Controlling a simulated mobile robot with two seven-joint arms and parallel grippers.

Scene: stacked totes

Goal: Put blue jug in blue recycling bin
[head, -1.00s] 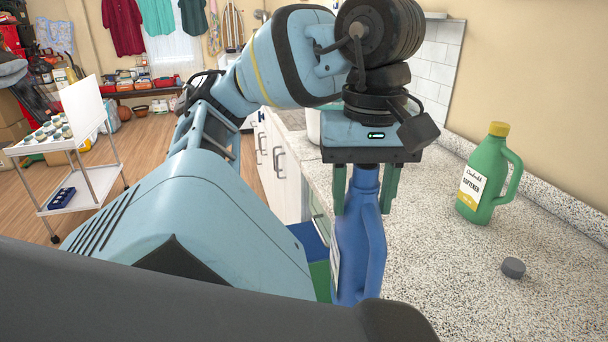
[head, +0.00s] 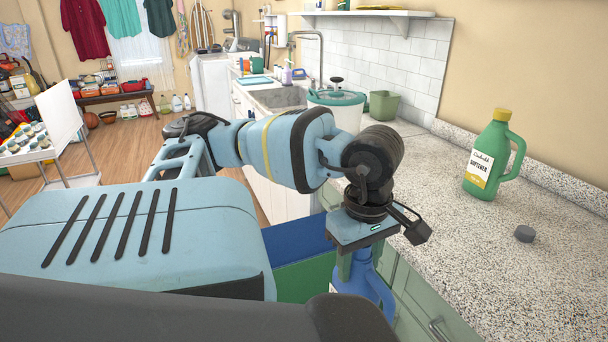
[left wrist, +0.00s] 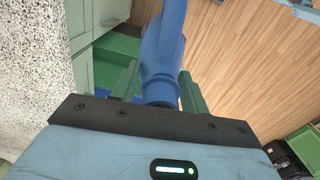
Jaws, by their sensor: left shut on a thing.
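My left gripper (head: 358,264) is shut on the blue jug (head: 362,288) near its top. The jug hangs upright in front of the counter's cabinets, its lower part cut off by my own body in the head view. In the left wrist view the jug (left wrist: 163,50) lies between the green fingers. The blue bin (head: 298,238) stands low beside the cabinets, behind and left of the jug; its inside cannot be made out. My right gripper is not in view.
A green bin (head: 304,281) is in front of the blue one. A green softener jug (head: 489,158) and a grey cap (head: 524,233) sit on the speckled counter (head: 440,215). A white tub (head: 336,108) and a green container (head: 382,105) stand farther back.

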